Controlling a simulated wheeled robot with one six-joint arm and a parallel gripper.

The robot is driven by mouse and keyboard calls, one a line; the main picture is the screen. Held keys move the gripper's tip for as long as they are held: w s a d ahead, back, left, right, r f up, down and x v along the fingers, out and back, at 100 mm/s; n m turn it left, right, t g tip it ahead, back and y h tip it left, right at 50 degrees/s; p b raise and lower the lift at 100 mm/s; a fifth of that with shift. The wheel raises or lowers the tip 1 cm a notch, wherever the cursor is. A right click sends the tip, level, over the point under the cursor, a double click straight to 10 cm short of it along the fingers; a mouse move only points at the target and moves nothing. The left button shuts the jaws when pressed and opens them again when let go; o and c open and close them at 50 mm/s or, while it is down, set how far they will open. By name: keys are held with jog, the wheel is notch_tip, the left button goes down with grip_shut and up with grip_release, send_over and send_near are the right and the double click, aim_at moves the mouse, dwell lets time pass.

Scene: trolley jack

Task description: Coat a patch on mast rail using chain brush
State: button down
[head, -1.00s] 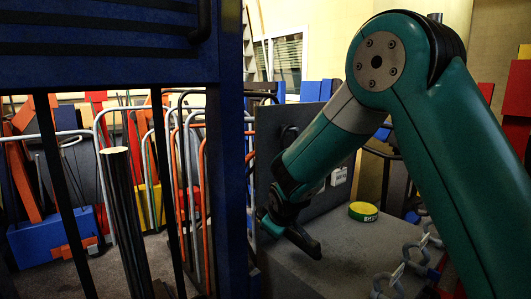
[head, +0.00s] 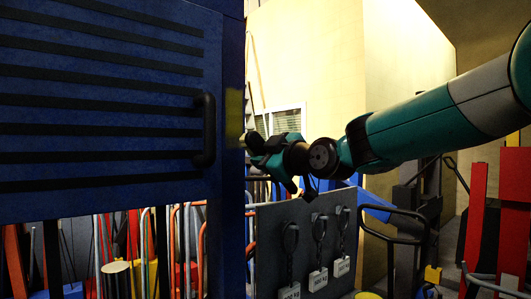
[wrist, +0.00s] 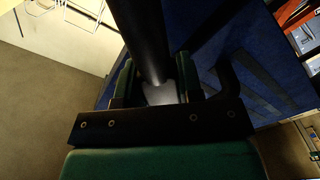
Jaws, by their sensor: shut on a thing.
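My gripper (head: 258,148) is beside the edge of the blue mast rail (head: 231,215), at the right of the blue panel. In the wrist view my gripper (wrist: 160,92) is shut on a thick black round shaft, which I take for the chain brush (wrist: 137,35). Its far end runs out of the picture, so its bristles are not seen there. A blurred yellow patch (head: 235,118) shows at the mast rail, just left of my fingertips. I cannot tell whether the brush touches the rail.
A blue panel (head: 95,100) with black strips and a black handle (head: 204,130) fills the left. A grey board (head: 270,240) with hanging chains and weight tags stands below my gripper. A yellow-rimmed tin (head: 367,295) is cut by the bottom edge. Red boards stand at right.

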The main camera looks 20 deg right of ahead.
aim_at(239, 155)
jog(key=shift+p+x, duration=1.85)
jog(key=shift+x, duration=1.05)
jog(key=shift+x, duration=1)
jog(key=shift+f, duration=0.1)
notch_tip(239, 155, up, 4)
jog(key=shift+s+f+p, duration=0.1)
jog(key=shift+p, duration=0.4)
jog(key=shift+b, duration=0.3)
